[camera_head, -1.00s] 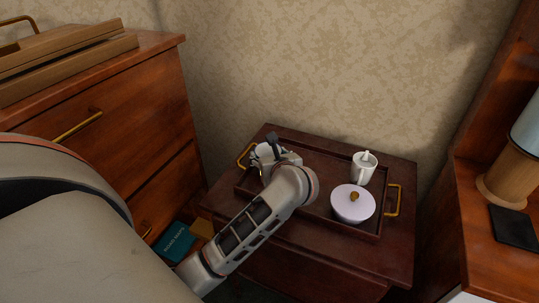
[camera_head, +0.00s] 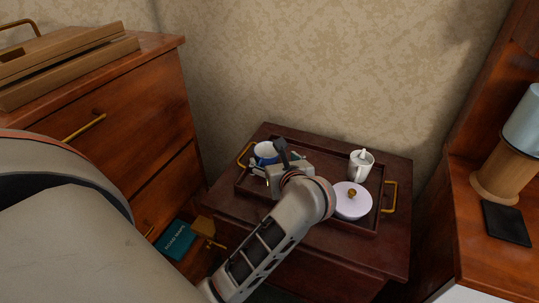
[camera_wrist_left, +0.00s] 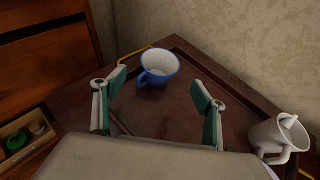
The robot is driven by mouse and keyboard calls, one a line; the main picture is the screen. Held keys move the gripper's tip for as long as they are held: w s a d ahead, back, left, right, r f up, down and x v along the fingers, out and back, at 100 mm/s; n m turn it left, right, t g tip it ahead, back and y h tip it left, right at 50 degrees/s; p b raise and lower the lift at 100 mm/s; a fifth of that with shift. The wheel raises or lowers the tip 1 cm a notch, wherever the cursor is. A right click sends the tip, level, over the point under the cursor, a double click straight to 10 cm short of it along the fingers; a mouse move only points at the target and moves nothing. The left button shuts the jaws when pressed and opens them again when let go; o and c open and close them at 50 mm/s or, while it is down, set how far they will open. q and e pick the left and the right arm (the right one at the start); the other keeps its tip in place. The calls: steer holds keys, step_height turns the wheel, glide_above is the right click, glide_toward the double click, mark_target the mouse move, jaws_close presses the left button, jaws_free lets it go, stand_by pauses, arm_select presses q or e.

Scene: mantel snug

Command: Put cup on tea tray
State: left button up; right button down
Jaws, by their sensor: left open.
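A blue cup (camera_head: 265,152) with a white inside stands upright in the left end of the dark wooden tea tray (camera_head: 322,163). In the left wrist view the cup (camera_wrist_left: 158,68) shows whole, just beyond the fingertips, with its handle to the left. My left gripper (camera_head: 277,163) is open and empty, at the cup's near right side in the head view. In the left wrist view its two green-lined fingers (camera_wrist_left: 159,88) stand wide apart, clear of the cup. In the head view the gripper hides part of the cup and tray. My right gripper is not in view.
A white mug (camera_head: 361,167) with a spoon and a lidded pale bowl (camera_head: 351,202) stand at the tray's right end. The tray has brass handles (camera_head: 391,196). A drawer chest (camera_head: 130,120) is at left, a lamp (camera_head: 505,165) at right.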

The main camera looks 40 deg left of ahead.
arm_select(q)
steer(key=v, duration=0.3)
steer(key=shift+s+d+r, duration=0.15)
steer(key=shift+s+d, duration=0.05)
steer(key=shift+d, duration=0.05)
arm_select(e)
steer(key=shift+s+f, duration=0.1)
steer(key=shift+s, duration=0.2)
